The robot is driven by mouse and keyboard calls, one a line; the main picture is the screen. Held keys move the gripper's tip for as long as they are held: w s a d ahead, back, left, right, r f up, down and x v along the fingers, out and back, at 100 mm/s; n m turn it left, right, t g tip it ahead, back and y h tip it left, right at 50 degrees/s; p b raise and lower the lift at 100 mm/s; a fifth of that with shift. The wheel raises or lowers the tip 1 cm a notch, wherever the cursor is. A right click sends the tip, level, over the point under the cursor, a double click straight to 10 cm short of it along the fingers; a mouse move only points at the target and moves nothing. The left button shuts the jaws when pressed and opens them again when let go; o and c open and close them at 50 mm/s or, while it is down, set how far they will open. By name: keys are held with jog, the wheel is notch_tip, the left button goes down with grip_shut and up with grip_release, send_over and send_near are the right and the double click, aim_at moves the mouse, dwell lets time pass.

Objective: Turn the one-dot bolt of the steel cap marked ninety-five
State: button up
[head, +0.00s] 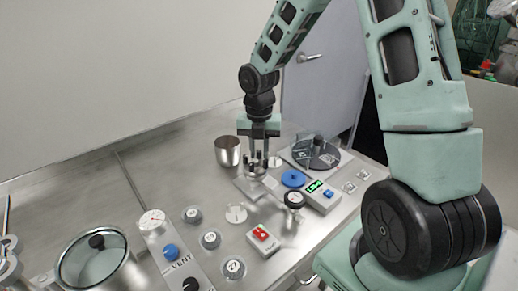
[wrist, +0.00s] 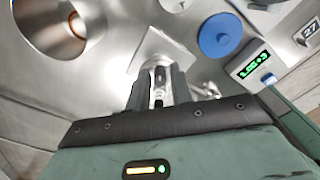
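My gripper (head: 257,168) points down over a square metal plate (head: 248,187) in the middle of the bench. In the wrist view, its two dark fingers (wrist: 160,82) stand close together with a narrow gap. Bright metal shows around the tips, but I cannot tell whether they grip it. Small dark upright parts show beside the fingers in the head view. Several round steel caps stand to the left, at the back (head: 193,214), middle (head: 211,239) and front (head: 233,268). Their marks are too small to read, so I cannot pick out ninety-five or a one-dot bolt.
A steel cup (head: 228,151) stands left of my gripper. To the right are a blue disc (head: 293,178), a box with a green display (head: 315,187) and a black-topped gauge (head: 294,199).

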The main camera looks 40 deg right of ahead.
grip_shut()
jog(key=shift+r+m, duration=0.1)
jog(key=shift+m, duration=0.2)
jog(key=m+p, duration=0.2)
jog(key=m, duration=0.1)
jog(key=shift+m, duration=0.3)
jog(key=m+p, duration=0.1)
jog(key=m, duration=0.3)
jog(key=shift+p, duration=0.3)
jog(key=shift+m+p, duration=0.3)
jog(key=shift+m, duration=1.8)
jog(key=shift+o, duration=2.2)
grip_release()
